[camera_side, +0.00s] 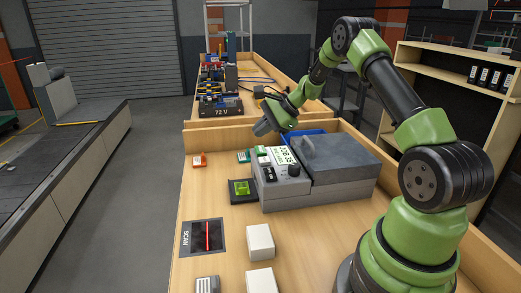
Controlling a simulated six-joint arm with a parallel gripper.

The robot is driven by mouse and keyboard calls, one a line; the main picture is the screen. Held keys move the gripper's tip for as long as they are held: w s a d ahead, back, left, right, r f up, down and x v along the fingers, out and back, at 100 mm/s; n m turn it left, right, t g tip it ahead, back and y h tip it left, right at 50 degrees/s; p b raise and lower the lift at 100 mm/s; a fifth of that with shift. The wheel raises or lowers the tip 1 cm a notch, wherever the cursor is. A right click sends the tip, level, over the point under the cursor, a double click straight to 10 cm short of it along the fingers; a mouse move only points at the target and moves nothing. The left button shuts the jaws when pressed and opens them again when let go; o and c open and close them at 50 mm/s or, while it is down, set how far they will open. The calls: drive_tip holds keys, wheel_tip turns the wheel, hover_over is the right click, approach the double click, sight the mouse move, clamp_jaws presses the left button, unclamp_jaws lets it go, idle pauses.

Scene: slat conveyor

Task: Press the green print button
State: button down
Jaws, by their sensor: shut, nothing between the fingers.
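A bright green square (242,187), which looks like the green print button, sits on a small black box (243,197) at the front left of a grey machine. Any lettering on it is too small to read. The grey machine (285,190) has a pale screen with text (285,155), a black knob and a large grey lid (340,158). My gripper (263,127) is shut and empty. In the picture it shows above and behind the machine's left part, apart from the green square. Its fingertips are small and partly unclear.
A black scan plate (217,237) with a red line lies in front, with white boxes (260,242) to its right. Small orange (199,160) and green (243,156) items lie at the back. The bench has raised wooden edges. A conveyor (70,150) runs at left.

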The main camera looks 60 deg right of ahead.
sight(260, 151)
drive_tip(key=shift+r, duration=1.35)
drive_tip(key=shift+a+r, duration=0.25)
drive_tip(key=s+a+r+n+g, duration=0.1)
drive_tip(key=s+a+r+n, duration=0.35)
drive_tip(key=a+r, duration=0.3)
drive_tip(key=s+a+r+n+g, duration=0.1)
drive_tip(key=s+a+r+n, duration=0.4)
drive_tip(key=a, duration=0.3)
drive_tip(key=s+a+r+n+h, duration=0.1)
drive_tip(key=s+a+n, duration=0.2)
drive_tip(key=s, duration=0.4)
drive_tip(key=s+a+n+t+h, duration=0.1)
drive_tip(key=s+a+n, duration=0.2)
drive_tip(key=s+n, duration=0.2)
drive_tip(key=s, duration=0.3)
drive_tip(key=shift+s+a+r, duration=0.2)
drive_tip(key=shift+a+r, duration=0.15)
drive_tip(key=shift+a, duration=0.05)
